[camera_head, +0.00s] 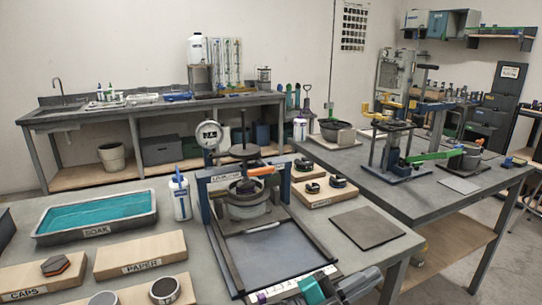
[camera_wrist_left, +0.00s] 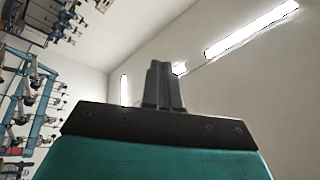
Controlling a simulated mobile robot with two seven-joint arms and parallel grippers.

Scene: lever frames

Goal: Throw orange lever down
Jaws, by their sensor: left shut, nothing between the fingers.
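The orange lever (camera_head: 262,171) sits on the blue-framed press (camera_head: 205,200) on the front table. It lies nearly level, tilted slightly up to the right, above a grey round pot (camera_head: 246,207). My left gripper (camera_head: 366,279) is low at the bottom edge of the head view, in front and to the right of the press, well apart from the lever. In the left wrist view its two grey fingers (camera_wrist_left: 163,85) are together and empty, pointing toward wall and ceiling lights. The lever does not show clearly there. My right gripper is not in view.
A teal soak tray (camera_head: 95,216), a white bottle (camera_head: 180,197) and wooden blocks (camera_head: 140,255) stand left of the press. A dark flat mat (camera_head: 367,228) lies to its right. A second table holds another press with a green lever (camera_head: 430,156).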

